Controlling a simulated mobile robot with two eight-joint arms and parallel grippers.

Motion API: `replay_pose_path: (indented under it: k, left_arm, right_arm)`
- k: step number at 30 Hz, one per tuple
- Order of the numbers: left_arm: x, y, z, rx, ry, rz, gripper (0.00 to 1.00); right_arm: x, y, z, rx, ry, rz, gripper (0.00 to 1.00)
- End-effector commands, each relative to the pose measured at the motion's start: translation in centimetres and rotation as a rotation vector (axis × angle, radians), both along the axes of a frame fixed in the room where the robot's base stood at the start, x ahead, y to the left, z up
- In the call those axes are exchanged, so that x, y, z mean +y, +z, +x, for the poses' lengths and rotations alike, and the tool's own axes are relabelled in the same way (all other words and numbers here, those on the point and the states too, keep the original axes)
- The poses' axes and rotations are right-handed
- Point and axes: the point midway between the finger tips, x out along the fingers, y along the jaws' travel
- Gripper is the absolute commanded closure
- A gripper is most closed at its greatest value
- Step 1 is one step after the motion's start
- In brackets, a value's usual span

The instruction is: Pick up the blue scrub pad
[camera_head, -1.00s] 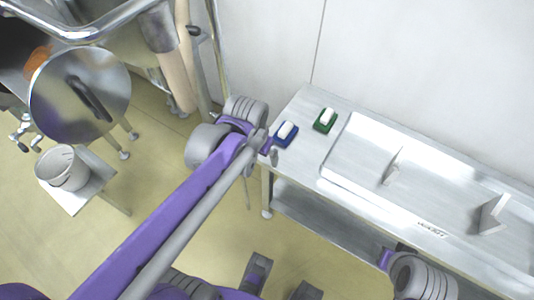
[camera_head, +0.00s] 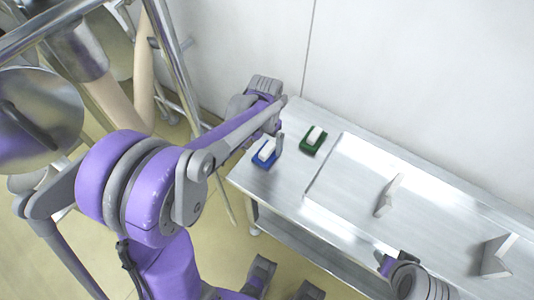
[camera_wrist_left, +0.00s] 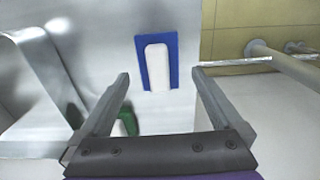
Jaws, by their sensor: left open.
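The blue scrub pad (camera_head: 272,160), a blue base with a white block-like grip on top, lies on the metal table near its left end. In the left wrist view the pad (camera_wrist_left: 172,48) lies just beyond the fingertips, centred on the gap between them. My left gripper (camera_head: 280,138) is above that table end, close to the pad. In the left wrist view it (camera_wrist_left: 160,75) is open and empty, with nothing touching the pad. My right gripper (camera_head: 384,264) shows only partly at the lower right, and its jaws cannot be made out.
A green scrub pad (camera_head: 306,146) with a white grip lies just right of the blue one. A shallow metal tray (camera_head: 335,180) with upright plates (camera_head: 388,196) covers the table's right part. A wall (camera_head: 400,70) stands behind. Metal rails and a steel vessel (camera_head: 35,118) are at left.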

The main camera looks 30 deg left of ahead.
Motion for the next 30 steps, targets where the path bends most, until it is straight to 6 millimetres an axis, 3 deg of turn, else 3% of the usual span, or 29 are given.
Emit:
replay_pose_path:
  k: [7,17,27,29,30]
  left_arm:
    - [-0.3,-3.7,0.3,-0.001,-0.001,0.0,0.0]
    - [-0.3,-4.4,0.2,-0.001,0.0,0.0,0.02]
    - [-0.3,-4.3,0.2,-0.001,0.0,0.0,0.63]
    - [-0.3,-4.3,0.2,-0.001,0.0,0.0,0.74]
    - [-0.3,-4.3,0.2,-0.001,0.0,0.0,0.74]
  right_arm:
    - [0.0,-0.5,0.0,0.001,0.0,0.0,0.5]
    - [0.0,-0.5,0.0,0.002,0.0,0.0,0.5]
    - [0.0,-0.5,0.0,0.002,0.0,0.0,0.5]
    - [0.0,-0.5,0.0,0.002,0.0,0.0,0.5]
    - [0.0,-0.5,0.0,0.002,0.0,0.0,0.5]
